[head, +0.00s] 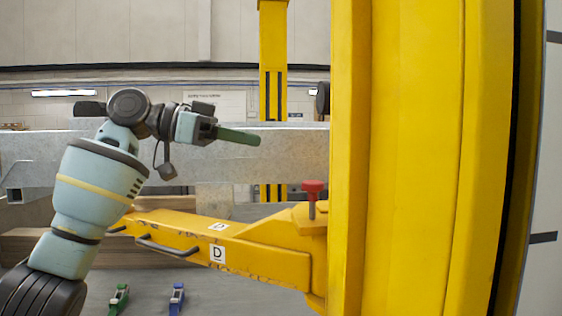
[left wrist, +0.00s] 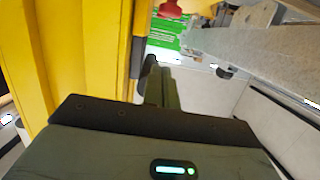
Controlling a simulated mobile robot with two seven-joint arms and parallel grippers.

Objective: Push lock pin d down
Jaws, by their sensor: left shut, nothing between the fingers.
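Lock pin d (head: 313,188) has a red knob on a short metal shaft. It stands upright at the inner end of the yellow arm marked D (head: 262,262), beside the yellow column, with some shaft showing below the knob. In the left wrist view the red knob (left wrist: 171,9) is at the top edge, partly cut off. My left gripper (head: 256,139) is shut and empty, its fingers pointing right, above and to the left of the knob and apart from it. It also shows in the left wrist view (left wrist: 155,68). My right gripper is not in view.
A thick yellow column (head: 410,160) stands just right of the pin. A long grey metal beam (head: 60,155) runs behind my left gripper. A black handle (head: 165,247) sits on the yellow arm. Small green (head: 119,297) and blue (head: 177,297) objects are on the floor.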

